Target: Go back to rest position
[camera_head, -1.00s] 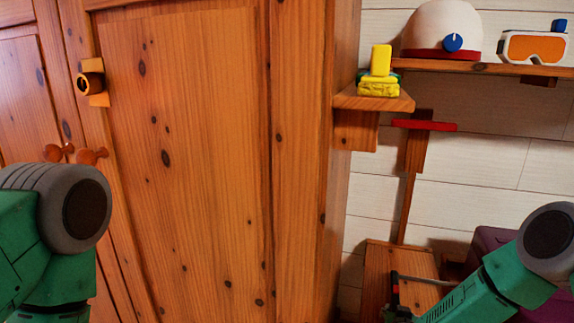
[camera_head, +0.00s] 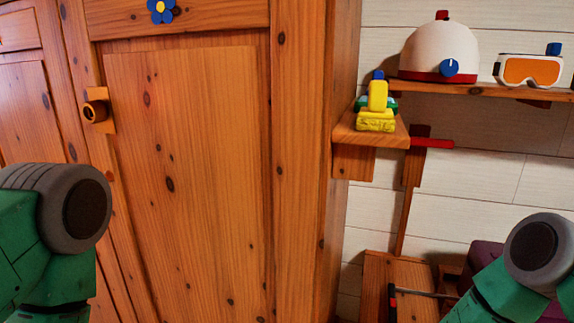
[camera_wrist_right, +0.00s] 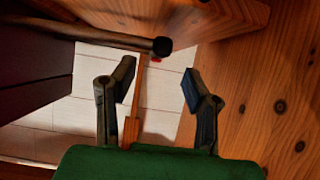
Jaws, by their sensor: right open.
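My right gripper (camera_wrist_right: 158,85) shows in the right wrist view with its two dark fingers spread apart and nothing between them. Beyond the fingers are white wall boards and a wooden post, with a wooden panel on the right. In the head view, green and grey links of my right arm show at the lower right, and the right gripper is not visible there. Links of my left arm show at the lower left of the head view. My left gripper is outside the picture.
A wooden wardrobe (camera_head: 200,180) with a round knob (camera_head: 96,111) fills the left and middle. A small shelf (camera_head: 350,130) holds a yellow toy (camera_head: 376,118). A longer shelf (camera_head: 460,90) holds a white helmet (camera_head: 440,52) and orange goggles (camera_head: 531,70). Wooden furniture (camera_head: 385,275) stands below.

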